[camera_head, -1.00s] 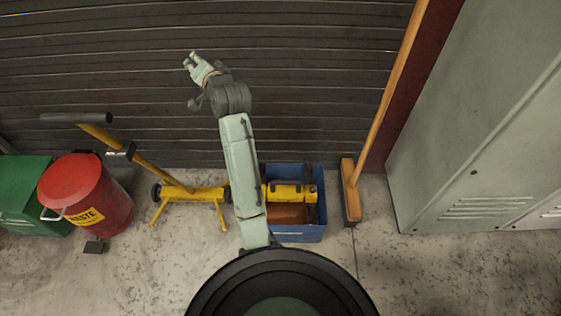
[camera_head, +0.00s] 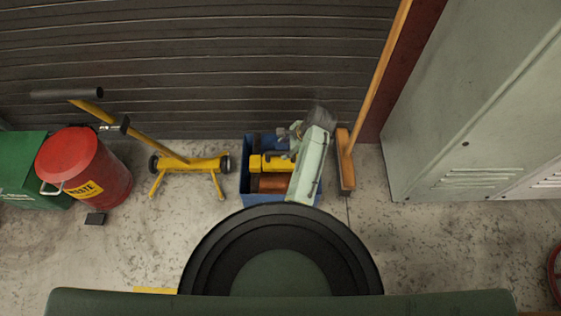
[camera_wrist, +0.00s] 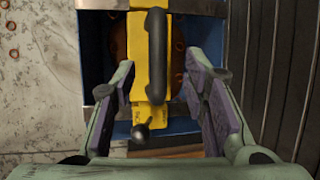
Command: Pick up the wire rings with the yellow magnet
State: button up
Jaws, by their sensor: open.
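A yellow block with a dark handle, apparently the yellow magnet (camera_head: 264,162), lies in a blue crate (camera_head: 248,198) by the shutter. In the wrist view the magnet (camera_wrist: 150,60) is upright in the picture, its black handle and a small dark knob facing me. My gripper (camera_wrist: 160,75) is open, one finger on each side of the magnet; I cannot tell whether they touch it. In the head view my gripper (camera_head: 284,140) is over the crate, partly hidden by my arm.
A reddish-brown cylinder (camera_head: 271,185) lies in the crate beside the magnet. A broom (camera_head: 345,165) leans close on the right. A yellow wheeled stand (camera_head: 192,163), red waste bin (camera_head: 84,170) and green box (camera_head: 35,165) are left. Grey lockers (camera_head: 470,120) stand right.

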aim_at(283, 151)
jog(key=x, duration=0.5)
jog(key=shift+s+f, duration=0.1)
jog(key=shift+f, duration=0.05)
jog(key=shift+c, duration=0.2)
grip_shut()
dwell(0.7)
